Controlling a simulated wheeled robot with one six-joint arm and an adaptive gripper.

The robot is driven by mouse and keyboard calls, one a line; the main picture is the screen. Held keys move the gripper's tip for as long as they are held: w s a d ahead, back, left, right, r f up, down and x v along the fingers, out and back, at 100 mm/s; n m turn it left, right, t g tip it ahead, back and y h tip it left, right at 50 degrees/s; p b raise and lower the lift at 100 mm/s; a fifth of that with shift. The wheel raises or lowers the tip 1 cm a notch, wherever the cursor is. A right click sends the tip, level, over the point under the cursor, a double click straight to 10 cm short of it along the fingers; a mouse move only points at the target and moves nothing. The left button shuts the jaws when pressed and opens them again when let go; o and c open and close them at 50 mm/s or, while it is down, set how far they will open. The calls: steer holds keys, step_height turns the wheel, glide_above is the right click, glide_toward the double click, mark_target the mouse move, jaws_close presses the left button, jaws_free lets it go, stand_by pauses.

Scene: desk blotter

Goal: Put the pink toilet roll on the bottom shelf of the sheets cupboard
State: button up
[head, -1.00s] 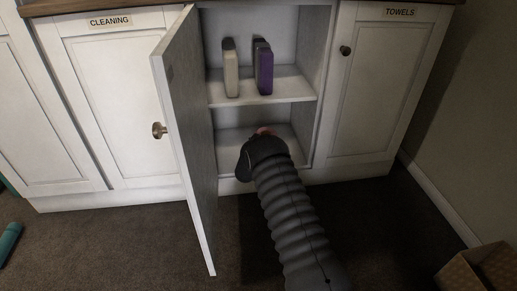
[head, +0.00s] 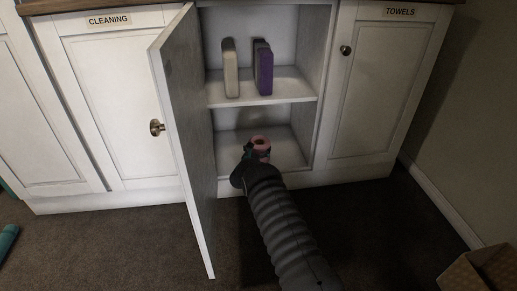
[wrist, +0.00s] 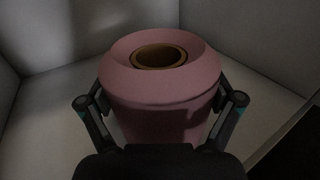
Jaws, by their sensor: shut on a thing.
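The pink toilet roll (wrist: 160,96) stands upright between the two fingers of my gripper (wrist: 160,110) in the wrist view, its brown core facing up. My gripper is shut on it. In the head view the roll (head: 261,144) shows just beyond my gripper (head: 256,151), inside the lower compartment of the open cupboard. The bottom shelf (head: 288,155) is pale and otherwise bare. I cannot tell whether the roll's base touches the shelf, as its lower part is hidden by my gripper. The open cupboard's own label is not in view.
The cupboard door (head: 187,130) stands open on the left. A cardboard box (head: 480,270) sits at lower right.

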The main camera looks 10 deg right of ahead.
steer(key=shift+f, duration=0.1)
steer(key=o, duration=0.9)
